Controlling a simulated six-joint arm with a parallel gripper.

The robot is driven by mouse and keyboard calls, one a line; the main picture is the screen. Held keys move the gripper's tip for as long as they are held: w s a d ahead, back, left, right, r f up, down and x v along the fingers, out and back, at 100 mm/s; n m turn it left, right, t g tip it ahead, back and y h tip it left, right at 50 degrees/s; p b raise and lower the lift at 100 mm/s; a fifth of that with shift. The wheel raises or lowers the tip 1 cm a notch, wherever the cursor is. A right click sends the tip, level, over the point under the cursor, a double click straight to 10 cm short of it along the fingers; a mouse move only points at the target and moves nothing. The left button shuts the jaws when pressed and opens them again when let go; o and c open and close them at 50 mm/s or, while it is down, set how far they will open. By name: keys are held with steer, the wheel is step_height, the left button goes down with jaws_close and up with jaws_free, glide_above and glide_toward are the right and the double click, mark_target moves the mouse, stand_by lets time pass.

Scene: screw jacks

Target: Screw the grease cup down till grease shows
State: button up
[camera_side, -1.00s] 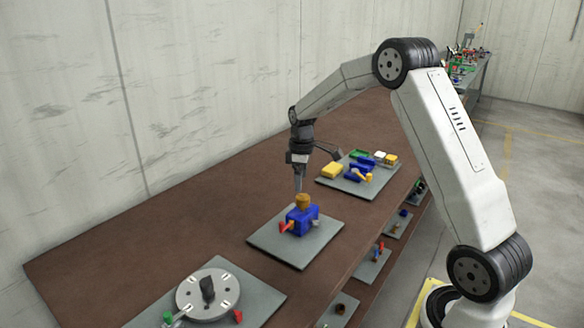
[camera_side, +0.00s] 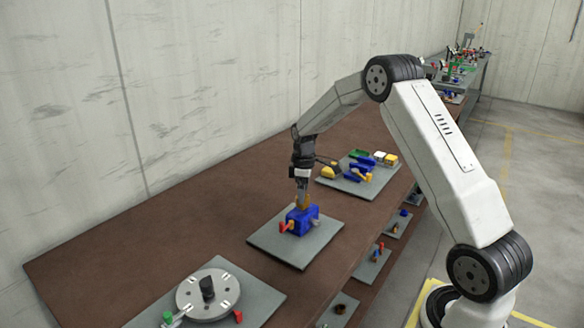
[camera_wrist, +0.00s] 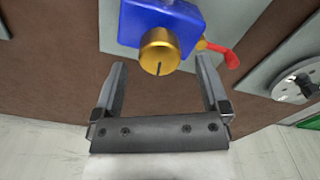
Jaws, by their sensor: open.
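The brass grease cup (camera_wrist: 160,52) sits on top of a blue block (camera_wrist: 168,14); a dark line marks its top face. In the side view the blue block (camera_side: 299,222) stands on a grey plate, and my gripper partly hides the cup. My gripper (camera_side: 302,200) points down at the cup from above. In the wrist view my gripper (camera_wrist: 160,78) is open, with its two fingers apart and the cup ahead between their tips. I cannot tell whether a finger touches it. A red handle (camera_wrist: 224,55) sticks out of the block's side. I see no grease.
The grey plate (camera_side: 265,248) lies on the brown bench. A plate with a round grey disc (camera_side: 222,293) is at the front left. Another plate with yellow, blue and green parts (camera_side: 330,172) is behind. Bare bench lies between the plates.

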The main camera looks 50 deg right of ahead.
steer(key=shift+f, duration=1.35)
steer(key=c, duration=1.3)
